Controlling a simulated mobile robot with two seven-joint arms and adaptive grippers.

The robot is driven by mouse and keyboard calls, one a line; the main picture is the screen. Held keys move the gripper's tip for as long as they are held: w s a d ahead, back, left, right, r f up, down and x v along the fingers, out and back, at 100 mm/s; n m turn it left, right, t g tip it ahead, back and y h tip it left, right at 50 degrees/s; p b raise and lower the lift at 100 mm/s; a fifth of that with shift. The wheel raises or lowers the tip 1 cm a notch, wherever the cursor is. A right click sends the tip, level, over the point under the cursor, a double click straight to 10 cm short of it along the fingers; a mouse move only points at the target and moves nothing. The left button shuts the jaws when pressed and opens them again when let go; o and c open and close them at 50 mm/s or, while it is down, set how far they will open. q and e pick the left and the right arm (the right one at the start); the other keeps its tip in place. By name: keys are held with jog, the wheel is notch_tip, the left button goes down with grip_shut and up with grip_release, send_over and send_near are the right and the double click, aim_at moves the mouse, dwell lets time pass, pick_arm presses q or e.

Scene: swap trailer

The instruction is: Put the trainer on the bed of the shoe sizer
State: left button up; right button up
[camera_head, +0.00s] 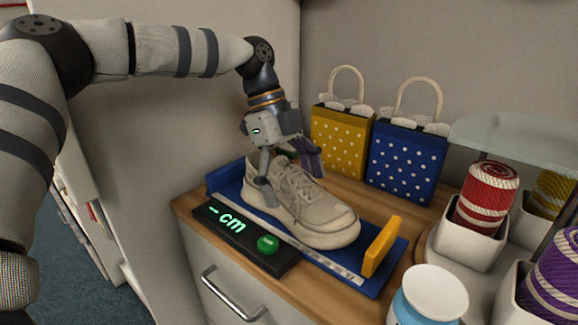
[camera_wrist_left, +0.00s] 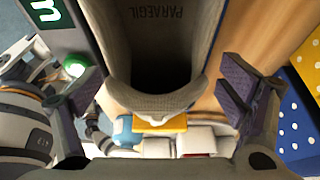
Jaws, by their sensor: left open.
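The beige trainer (camera_head: 312,212) sits upright on the blue bed of the shoe sizer (camera_head: 392,262), its toe toward the yellow slider (camera_head: 382,247). A gap shows between toe and slider. The sizer's black panel shows a dash and "cm" beside a green button (camera_head: 268,244). My left gripper (camera_head: 292,182) is open, its fingers on either side of the trainer near the ankle opening. In the left wrist view the trainer's collar (camera_wrist_left: 155,102) lies between the spread fingers, with visible room at both sides.
The sizer rests on a wooden counter (camera_head: 190,204) above a drawer. Yellow (camera_head: 340,140) and blue (camera_head: 405,160) dotted gift bags stand behind. A red twine spool (camera_head: 486,195) and a white-lidded jar (camera_head: 432,290) crowd the right. A wall panel stands at the left.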

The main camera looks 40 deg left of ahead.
pick_arm(q)
jog(key=v, duration=1.1)
jog(key=shift+s+d+f, duration=0.1)
